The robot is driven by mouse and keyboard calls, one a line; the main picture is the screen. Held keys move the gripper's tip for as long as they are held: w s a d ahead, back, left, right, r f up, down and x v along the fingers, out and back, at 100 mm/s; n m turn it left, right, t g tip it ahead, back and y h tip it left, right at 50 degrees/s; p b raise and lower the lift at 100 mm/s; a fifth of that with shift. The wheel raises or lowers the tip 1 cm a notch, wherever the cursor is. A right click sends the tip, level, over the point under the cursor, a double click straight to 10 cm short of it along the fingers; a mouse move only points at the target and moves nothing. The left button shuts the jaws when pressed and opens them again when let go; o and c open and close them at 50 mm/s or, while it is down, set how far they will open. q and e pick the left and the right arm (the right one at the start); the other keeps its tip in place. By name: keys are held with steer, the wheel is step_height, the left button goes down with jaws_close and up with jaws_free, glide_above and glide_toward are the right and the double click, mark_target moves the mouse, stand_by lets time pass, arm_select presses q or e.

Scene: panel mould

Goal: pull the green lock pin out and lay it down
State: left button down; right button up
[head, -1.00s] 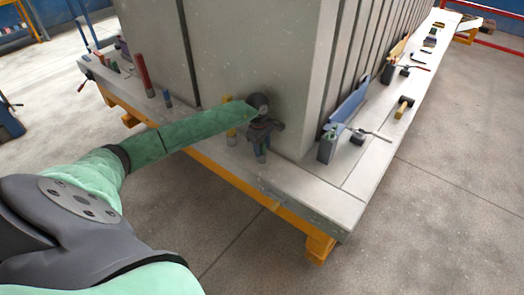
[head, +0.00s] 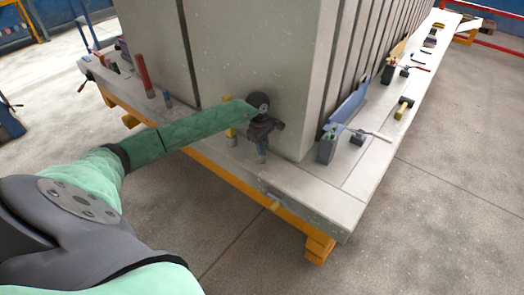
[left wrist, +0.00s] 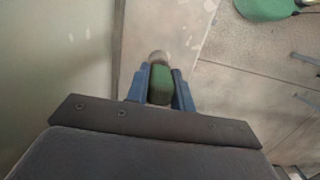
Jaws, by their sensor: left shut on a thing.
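My left gripper (head: 262,149) is shut on the green lock pin, low beside the front corner of the tall grey mould. In the left wrist view its two blue fingers (left wrist: 161,88) press on both sides of the pin's green block (left wrist: 160,84). A pale round part shows just beyond the block. In the head view the pin is mostly hidden by the hand and fingers, and I cannot tell whether its lower end sits in a hole. My right gripper is not in view.
The mould (head: 245,50) stands on a pale base slab (head: 310,195) over a yellow frame (head: 225,178). A red post (head: 144,75) and a yellow post (head: 231,137) stand left of the hand. A blue bracket (head: 348,105) and a hammer-like tool (head: 404,106) lie to the right. The slab's front corner is bare.

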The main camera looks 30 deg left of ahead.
arm_select(q)
steer(key=shift+r, duration=2.4)
steer(key=shift+r+p, duration=0.3)
steer(key=shift+r, duration=0.65)
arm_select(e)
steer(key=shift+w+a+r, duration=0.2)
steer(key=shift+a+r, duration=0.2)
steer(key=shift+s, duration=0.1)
